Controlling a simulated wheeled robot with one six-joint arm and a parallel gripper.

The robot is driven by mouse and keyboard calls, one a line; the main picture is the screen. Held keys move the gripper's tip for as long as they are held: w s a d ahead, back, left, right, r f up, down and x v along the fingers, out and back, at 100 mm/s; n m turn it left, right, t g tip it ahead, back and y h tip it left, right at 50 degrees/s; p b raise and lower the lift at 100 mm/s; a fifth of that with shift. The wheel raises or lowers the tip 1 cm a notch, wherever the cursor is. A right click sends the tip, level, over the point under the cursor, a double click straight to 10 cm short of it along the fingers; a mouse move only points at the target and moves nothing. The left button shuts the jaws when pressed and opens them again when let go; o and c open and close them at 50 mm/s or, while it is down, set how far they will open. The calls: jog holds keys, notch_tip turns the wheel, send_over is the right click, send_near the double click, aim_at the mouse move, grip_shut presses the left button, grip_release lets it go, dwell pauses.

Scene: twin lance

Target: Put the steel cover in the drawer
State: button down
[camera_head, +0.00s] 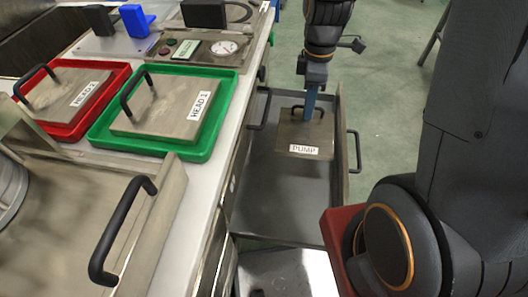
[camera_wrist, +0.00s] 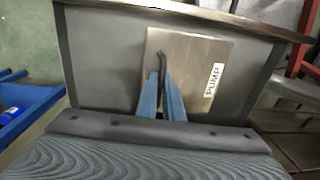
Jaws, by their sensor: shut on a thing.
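The steel cover labelled PUMP (camera_head: 292,138) is a flat square plate with a black bar handle. It is inside the outline of the open grey drawer (camera_head: 275,195), toward its far end. I cannot tell whether it touches the drawer floor. My gripper (camera_head: 311,108) comes down from above, with its blue fingers shut on the cover's handle. In the wrist view, the blue fingers of my gripper (camera_wrist: 166,92) close on the handle, and the cover (camera_wrist: 205,52) lies flat between the drawer walls (camera_wrist: 85,70). The fingers hide part of the handle.
On the bench left of the drawer, a cover labelled HEAD 1 (camera_head: 160,112) sits in a green tray (camera_head: 215,135), and HEAD 2 (camera_head: 68,97) in a red tray (camera_head: 120,75). A gauge panel (camera_head: 205,50) lies behind. The drawer's near part is empty.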

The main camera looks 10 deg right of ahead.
aim_at(304, 131)
jog(key=shift+r+g+p, duration=0.3)
jog(key=shift+r+p, duration=0.2)
jog(key=shift+p, duration=2.25)
jog(key=p, duration=0.4)
jog(key=shift+f+g, duration=0.3)
jog(key=shift+f, duration=0.05)
jog(key=shift+f, duration=5.1)
jog(key=shift+f, duration=0.15)
jog(key=c, duration=1.9)
grip_release()
